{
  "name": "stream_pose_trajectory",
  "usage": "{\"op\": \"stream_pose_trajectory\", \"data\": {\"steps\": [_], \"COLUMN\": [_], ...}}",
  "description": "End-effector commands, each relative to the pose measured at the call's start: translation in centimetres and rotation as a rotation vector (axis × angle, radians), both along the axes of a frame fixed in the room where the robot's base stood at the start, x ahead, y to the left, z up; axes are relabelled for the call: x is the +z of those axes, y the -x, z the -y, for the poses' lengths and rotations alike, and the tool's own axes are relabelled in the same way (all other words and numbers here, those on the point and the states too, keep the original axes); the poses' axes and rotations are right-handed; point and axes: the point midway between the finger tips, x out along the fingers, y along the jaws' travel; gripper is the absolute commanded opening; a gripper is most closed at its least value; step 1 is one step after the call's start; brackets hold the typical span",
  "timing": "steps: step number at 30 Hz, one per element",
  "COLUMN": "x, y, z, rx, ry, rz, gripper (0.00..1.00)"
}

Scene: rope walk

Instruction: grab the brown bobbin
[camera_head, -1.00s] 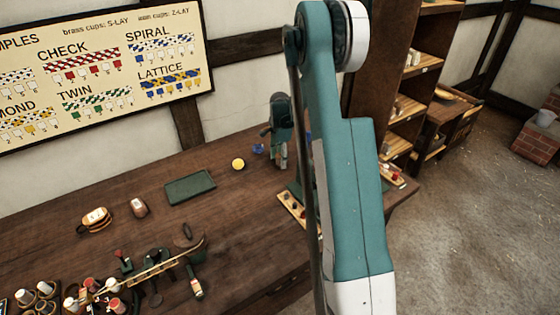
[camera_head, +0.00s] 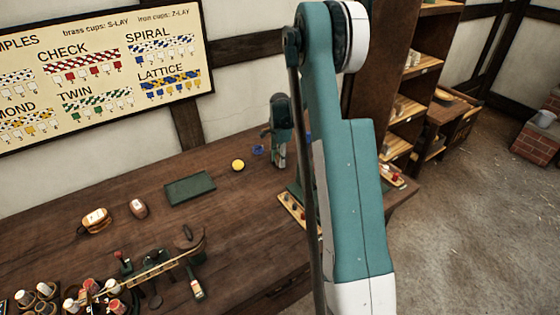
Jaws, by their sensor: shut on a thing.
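I cannot tell for sure which thing is the brown bobbin. A small brown rounded piece with a pale label (camera_head: 138,208) lies on the dark wooden table (camera_head: 60,258). To its left is a tan and brown piece with a white label (camera_head: 95,220).
A green tray (camera_head: 190,188), a yellow ball (camera_head: 238,165) and a small blue piece (camera_head: 257,149) sit mid-table. A dark teal upright device (camera_head: 280,118) stands behind them. Shelves (camera_head: 408,105) stand at right.

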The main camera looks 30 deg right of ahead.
Motion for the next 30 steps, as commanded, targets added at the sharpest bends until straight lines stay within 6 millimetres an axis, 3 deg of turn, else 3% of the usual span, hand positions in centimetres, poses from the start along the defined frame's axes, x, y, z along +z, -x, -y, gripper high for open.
{"op": "stream_pose_trajectory", "data": {"steps": [8, 21, 30], "x": [2.1, 8.3, 9.9], "y": [0.0, 0.0, 0.0], "z": [0.0, 0.0, 0.0], "rx": [0.000, 0.000, 0.000], "ry": [0.000, 0.000, 0.000], "rz": [0.000, 0.000, 0.000], "gripper": [0.16, 0.16, 0.16]}}
